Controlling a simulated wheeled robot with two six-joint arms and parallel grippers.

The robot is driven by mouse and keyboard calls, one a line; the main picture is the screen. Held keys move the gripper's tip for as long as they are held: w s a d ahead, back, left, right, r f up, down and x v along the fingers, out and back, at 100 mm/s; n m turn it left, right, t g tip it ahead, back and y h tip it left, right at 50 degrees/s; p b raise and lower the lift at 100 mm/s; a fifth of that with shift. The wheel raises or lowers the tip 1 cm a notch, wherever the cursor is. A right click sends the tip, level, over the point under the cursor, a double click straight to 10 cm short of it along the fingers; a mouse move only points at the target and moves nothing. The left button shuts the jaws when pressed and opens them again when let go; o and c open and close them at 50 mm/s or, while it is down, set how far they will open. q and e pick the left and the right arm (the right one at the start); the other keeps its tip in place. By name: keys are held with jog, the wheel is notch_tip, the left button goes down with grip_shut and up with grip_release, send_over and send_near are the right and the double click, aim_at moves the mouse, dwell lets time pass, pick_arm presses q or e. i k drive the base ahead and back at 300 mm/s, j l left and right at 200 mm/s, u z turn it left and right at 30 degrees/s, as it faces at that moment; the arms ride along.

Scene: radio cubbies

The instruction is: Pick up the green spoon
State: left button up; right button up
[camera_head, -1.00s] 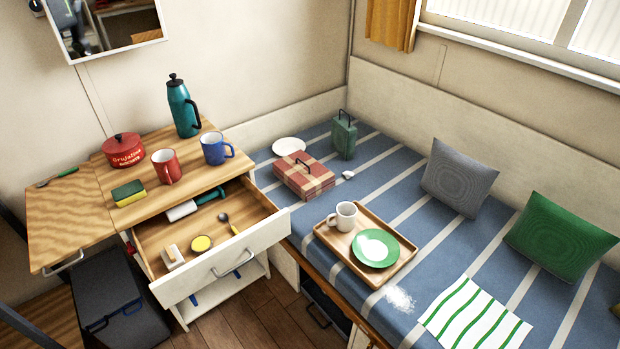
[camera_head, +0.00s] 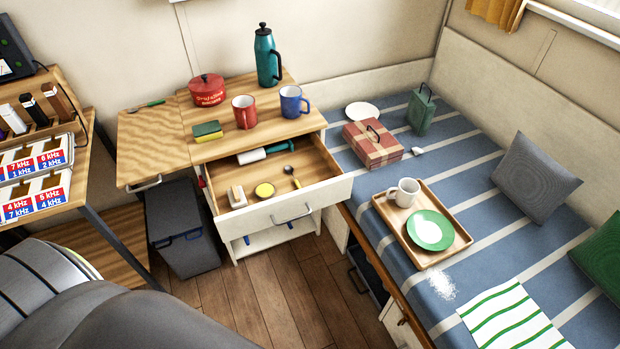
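The green spoon (camera_head: 146,106) lies flat near the back edge of the wooden side leaf (camera_head: 150,150), left of the red pot. Its green handle points right and its darker end points left. Nothing covers it. Neither of my grippers shows in the head view, so I cannot see where they are relative to the spoon.
The drawer (camera_head: 300,211) below the counter is pulled out. A red pot (camera_head: 207,91), a sponge (camera_head: 207,131) and mugs stand on the counter. A dark bin (camera_head: 185,230) stands under the leaf. A shelf with labelled cubbies (camera_head: 38,175) is at left. Bare floor (camera_head: 285,285) lies in front.

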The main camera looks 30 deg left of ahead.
aim_at(133, 110)
jog(key=u, duration=1.85)
jog(key=j+z, duration=0.2)
jog(key=z, duration=0.2)
jog(key=j+z, duration=0.2)
jog(key=z, duration=0.15)
jog(key=j+z, duration=0.2)
jog(key=z, duration=0.2)
jog(key=j+z, duration=0.2)
jog(key=z, duration=0.15)
